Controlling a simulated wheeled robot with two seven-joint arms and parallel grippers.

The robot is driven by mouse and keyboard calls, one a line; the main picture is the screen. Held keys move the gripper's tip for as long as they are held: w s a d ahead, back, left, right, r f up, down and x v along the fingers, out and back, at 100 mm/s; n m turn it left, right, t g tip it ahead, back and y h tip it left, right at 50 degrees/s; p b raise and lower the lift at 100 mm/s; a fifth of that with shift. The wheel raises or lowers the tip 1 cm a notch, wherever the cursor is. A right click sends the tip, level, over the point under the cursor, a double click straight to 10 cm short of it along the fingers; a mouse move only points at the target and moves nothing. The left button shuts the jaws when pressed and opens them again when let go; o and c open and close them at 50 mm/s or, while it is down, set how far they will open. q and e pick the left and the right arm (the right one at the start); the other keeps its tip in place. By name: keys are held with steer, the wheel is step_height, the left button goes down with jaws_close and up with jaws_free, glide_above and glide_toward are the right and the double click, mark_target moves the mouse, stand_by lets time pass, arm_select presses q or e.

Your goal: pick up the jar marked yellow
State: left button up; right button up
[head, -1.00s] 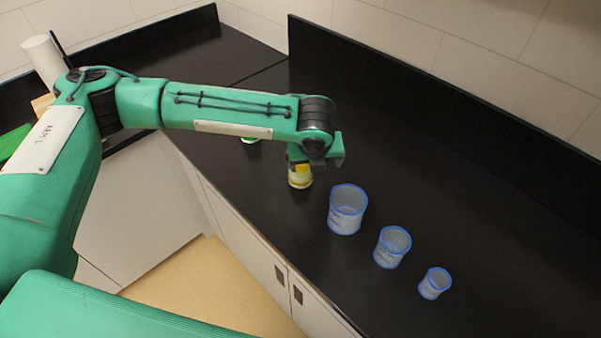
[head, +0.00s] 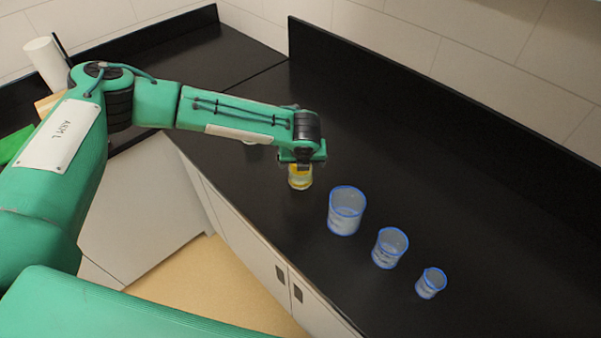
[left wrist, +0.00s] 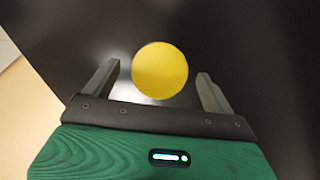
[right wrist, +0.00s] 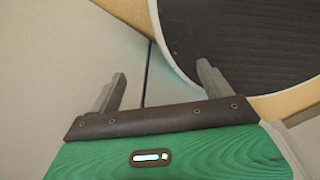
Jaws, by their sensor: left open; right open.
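The jar marked yellow (head: 300,181) stands on the black counter, a small pale jar with a yellow top. In the left wrist view its round yellow lid (left wrist: 160,70) shows between and slightly beyond my open fingers. My left gripper (head: 301,164) is directly above the jar in the head view and hides part of its top; the fingers (left wrist: 158,82) are apart and hold nothing. My right gripper (right wrist: 157,80) is open and empty, away from the counter top; it does not show in the head view.
Three clear blue-rimmed beakers, large (head: 346,212), medium (head: 389,249) and small (head: 431,284), stand in a row right of the jar. Another jar (head: 249,142) is mostly hidden behind my left arm. A black backsplash (head: 420,110) runs along the back. The counter between is clear.

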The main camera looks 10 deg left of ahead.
arm_select(q)
steer(key=p+x, duration=0.1)
steer(key=x, duration=0.2)
steer(key=shift+w+a+f, duration=0.15)
steer(key=shift+w+f, duration=0.2)
steer(key=shift+f, duration=0.3)
steer(key=c, duration=1.2)
